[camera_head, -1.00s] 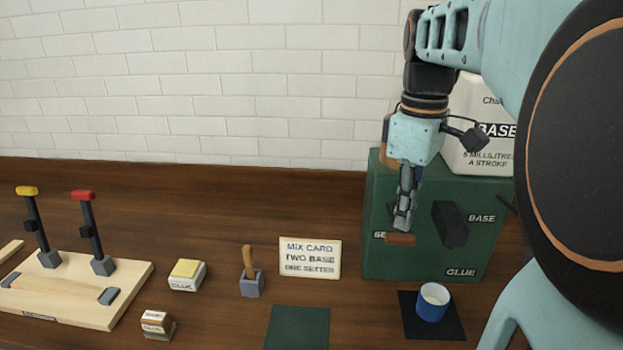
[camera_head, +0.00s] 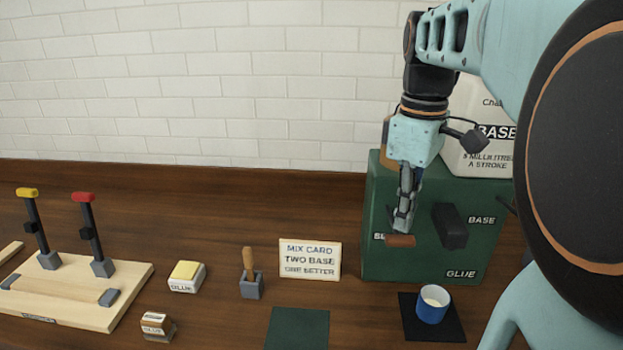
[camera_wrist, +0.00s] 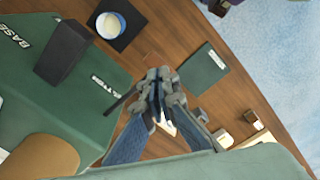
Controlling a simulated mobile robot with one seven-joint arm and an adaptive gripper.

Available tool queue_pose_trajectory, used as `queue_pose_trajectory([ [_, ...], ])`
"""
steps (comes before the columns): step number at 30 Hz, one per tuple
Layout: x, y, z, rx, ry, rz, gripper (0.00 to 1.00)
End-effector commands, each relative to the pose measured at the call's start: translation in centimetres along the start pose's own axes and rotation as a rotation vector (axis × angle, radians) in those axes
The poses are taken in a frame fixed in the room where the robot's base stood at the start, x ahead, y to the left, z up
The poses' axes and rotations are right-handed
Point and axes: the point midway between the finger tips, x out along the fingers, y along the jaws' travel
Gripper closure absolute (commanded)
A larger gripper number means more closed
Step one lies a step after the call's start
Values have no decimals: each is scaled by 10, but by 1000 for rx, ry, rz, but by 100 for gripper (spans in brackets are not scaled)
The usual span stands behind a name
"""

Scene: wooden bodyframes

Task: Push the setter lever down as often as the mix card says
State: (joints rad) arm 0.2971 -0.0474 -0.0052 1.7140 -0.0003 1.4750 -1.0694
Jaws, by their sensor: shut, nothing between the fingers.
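The green dispenser box (camera_head: 400,265) stands at the right, with a brown setter lever (camera_head: 401,241) on its left front. My gripper (camera_head: 403,228) is shut and empty, pointing down, with its fingertips right at the top of the setter lever; contact cannot be told for sure. The wrist view also shows the closed fingers (camera_wrist: 158,95), which hide most of the lever. A dark base lever (camera_head: 450,226) sits to the right. A blue cup (camera_head: 433,304) with pale contents stands on a black mat (camera_head: 451,328) below.
A wooden board (camera_head: 125,288) with a yellow-topped and a red-topped lever is at the left. A glue box (camera_head: 187,276), a small block (camera_head: 158,325), a brush in a grey holder (camera_head: 251,287) and a green mat (camera_head: 297,329) lie between. A white base container (camera_head: 480,150) stands on the dispenser.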

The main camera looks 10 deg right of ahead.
Motion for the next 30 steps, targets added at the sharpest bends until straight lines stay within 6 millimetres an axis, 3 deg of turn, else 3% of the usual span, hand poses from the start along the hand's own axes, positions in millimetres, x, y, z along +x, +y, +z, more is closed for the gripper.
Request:
queue_pose_trajectory([
  [10, 3, 0, 0, 0, 0, 0, 100],
  [30, 37, 0, 0, 0, 0, 0, 100],
])
